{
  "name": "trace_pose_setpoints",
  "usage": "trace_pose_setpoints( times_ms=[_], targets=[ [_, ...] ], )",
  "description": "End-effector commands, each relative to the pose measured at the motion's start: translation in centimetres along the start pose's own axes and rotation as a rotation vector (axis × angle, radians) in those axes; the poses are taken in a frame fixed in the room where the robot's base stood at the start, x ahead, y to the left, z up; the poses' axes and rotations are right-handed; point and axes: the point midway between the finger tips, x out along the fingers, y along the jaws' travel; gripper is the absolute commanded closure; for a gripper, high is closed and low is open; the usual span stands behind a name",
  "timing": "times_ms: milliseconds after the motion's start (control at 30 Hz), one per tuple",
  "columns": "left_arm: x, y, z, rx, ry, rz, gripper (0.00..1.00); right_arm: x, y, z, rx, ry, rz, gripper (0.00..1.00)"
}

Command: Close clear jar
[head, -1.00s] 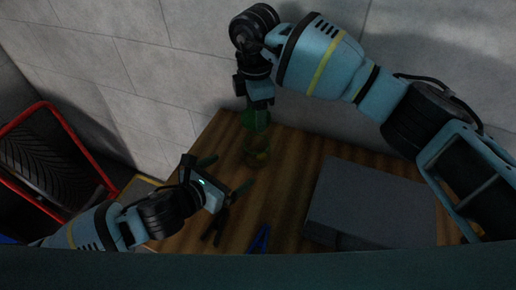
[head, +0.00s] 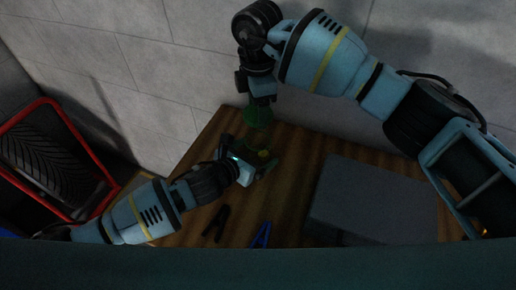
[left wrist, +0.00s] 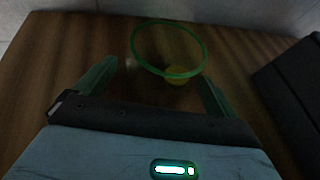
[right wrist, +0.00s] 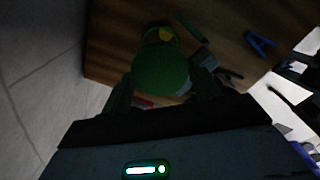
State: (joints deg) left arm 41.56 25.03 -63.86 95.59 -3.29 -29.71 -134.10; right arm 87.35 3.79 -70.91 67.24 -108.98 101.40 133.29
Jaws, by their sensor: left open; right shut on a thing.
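The clear jar (left wrist: 137,62) has a green rim and a yellow thing (left wrist: 180,75) inside. It stands upright on the wooden table, its mouth uncovered in the left wrist view. My left gripper (head: 250,155) is open, its fingers (left wrist: 155,85) spread on either side of the jar's near part; I cannot tell whether they touch it. My right gripper (head: 260,100) is shut on a round green lid (head: 257,117) and holds it above the jar. In the right wrist view the lid (right wrist: 162,72) hides part of the jar (right wrist: 158,35).
A grey box (head: 375,200) sits on the wooden table (head: 290,165) at the right. A blue clamp (head: 261,235) and a black clamp (head: 215,223) lie near the front. A red-framed bin (head: 82,150) with a tyre stands at the left. A grey wall (head: 150,70) is behind.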

Motion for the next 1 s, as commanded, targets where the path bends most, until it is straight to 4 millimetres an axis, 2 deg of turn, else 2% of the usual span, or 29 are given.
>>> trace_pose_setpoints(
  times_ms=[200,533,1000],
  targets=[
    [1.17,0.0,0.04,-0.001,0.0,0.0,0.05,-0.01,0.0,-0.01,0.0,0.0,0.0,0.59],
    [1.28,-0.01,0.03,-0.001,0.0,0.0,0.06,-0.01,0.0,-0.01,0.0,0.0,0.0,0.59],
    [1.26,-0.01,0.0,-0.001,0.0,0.0,0.68,-0.01,0.0,-0.01,0.0,0.0,0.0,0.59]
  ],
)
